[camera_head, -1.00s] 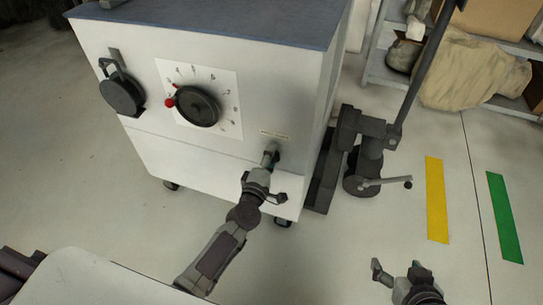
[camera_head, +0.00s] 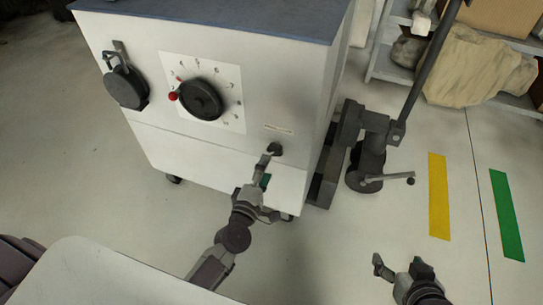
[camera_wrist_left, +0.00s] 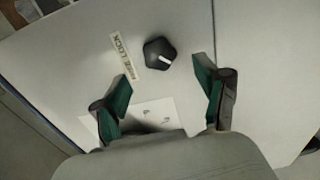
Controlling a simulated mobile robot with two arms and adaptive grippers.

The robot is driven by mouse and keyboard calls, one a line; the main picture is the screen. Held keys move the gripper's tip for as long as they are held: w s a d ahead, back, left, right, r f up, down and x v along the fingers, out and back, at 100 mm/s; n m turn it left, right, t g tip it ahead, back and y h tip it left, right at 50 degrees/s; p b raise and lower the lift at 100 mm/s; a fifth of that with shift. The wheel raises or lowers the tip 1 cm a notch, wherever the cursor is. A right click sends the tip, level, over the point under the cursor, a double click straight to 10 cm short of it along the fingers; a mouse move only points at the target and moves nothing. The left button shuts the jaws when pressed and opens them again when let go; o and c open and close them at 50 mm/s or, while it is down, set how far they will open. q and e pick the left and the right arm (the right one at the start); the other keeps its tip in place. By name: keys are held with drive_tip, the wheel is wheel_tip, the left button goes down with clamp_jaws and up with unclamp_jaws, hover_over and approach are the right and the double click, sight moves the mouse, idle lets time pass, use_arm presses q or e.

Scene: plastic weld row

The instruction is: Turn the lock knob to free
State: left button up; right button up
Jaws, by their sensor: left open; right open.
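The lock knob (camera_head: 276,149) is small and dark, on the right of the white cabinet front. In the left wrist view the knob (camera_wrist_left: 159,54) is black and many-sided with a white pointer mark, beside a small label (camera_wrist_left: 126,50) with the words free and lock. My left gripper (camera_head: 267,165) is open in front of the cabinet, just below the knob. In the wrist view its green-padded fingers (camera_wrist_left: 163,75) are spread and empty, with the knob a little beyond the tips. My right gripper (camera_head: 403,267) is open and empty over the floor at lower right.
The white cabinet (camera_head: 180,150) also carries a large black dial (camera_head: 201,99) with a red-knobbed pointer and a dark round handle (camera_head: 125,86). A dark column with a crank (camera_head: 370,165) stands right of it. A shelf is at upper right.

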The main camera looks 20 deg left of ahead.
use_arm(q)
drive_tip(key=shift+s+a, duration=0.1)
drive_tip(key=shift+s, duration=2.2)
